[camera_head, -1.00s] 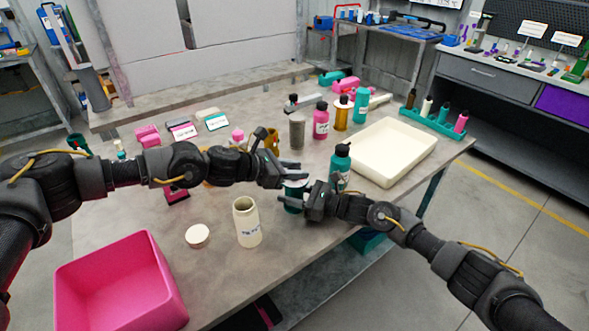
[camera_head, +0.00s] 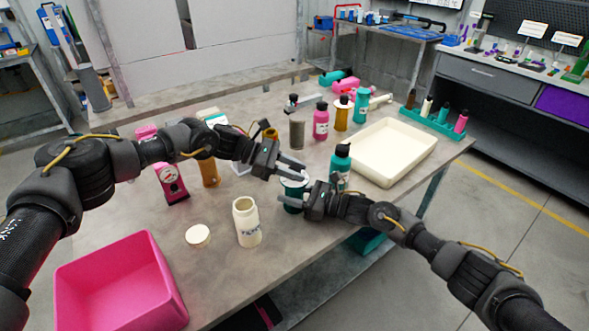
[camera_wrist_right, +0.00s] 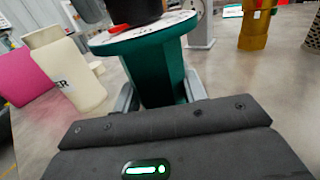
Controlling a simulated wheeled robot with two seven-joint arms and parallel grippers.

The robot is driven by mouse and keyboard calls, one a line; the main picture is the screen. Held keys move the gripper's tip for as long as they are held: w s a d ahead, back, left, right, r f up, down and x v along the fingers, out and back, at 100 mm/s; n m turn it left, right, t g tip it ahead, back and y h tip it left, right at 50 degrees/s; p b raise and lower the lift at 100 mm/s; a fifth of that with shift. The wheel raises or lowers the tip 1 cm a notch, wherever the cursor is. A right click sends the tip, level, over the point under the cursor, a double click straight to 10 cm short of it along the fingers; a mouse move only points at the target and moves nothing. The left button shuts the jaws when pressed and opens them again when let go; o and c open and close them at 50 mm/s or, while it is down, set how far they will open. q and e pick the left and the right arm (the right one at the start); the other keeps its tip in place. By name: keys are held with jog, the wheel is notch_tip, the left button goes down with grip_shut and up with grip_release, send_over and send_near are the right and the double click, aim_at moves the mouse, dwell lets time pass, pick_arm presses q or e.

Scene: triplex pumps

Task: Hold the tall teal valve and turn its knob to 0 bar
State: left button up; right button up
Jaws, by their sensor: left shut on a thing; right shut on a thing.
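The tall teal valve (camera_head: 291,196) stands on the table near its front right edge, partly hidden by both grippers. The right wrist view shows its teal body (camera_wrist_right: 160,68), a pale dial (camera_wrist_right: 152,27) on top, a red pointer (camera_wrist_right: 118,29) and a black knob (camera_wrist_right: 134,10). My right gripper (camera_wrist_right: 160,95) is shut on the body, one finger on each side. My left gripper (camera_head: 296,174) is shut at the top of the valve, on the knob as far as I can tell. The dial's reading is too small and oblique to make out.
A cream jar (camera_head: 247,222) and a white round lid (camera_head: 198,235) stand left of the valve, by a pink bin (camera_head: 120,285). A teal bottle (camera_head: 340,165) is close behind my right gripper. A cream tray (camera_head: 425,150) lies at the right. Several bottles stand behind.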

pick_arm(q)
jog(key=shift+f, duration=0.15)
jog(key=o, duration=1)
jog(key=v, duration=1.2)
pick_arm(e)
jog(key=o, duration=1.3)
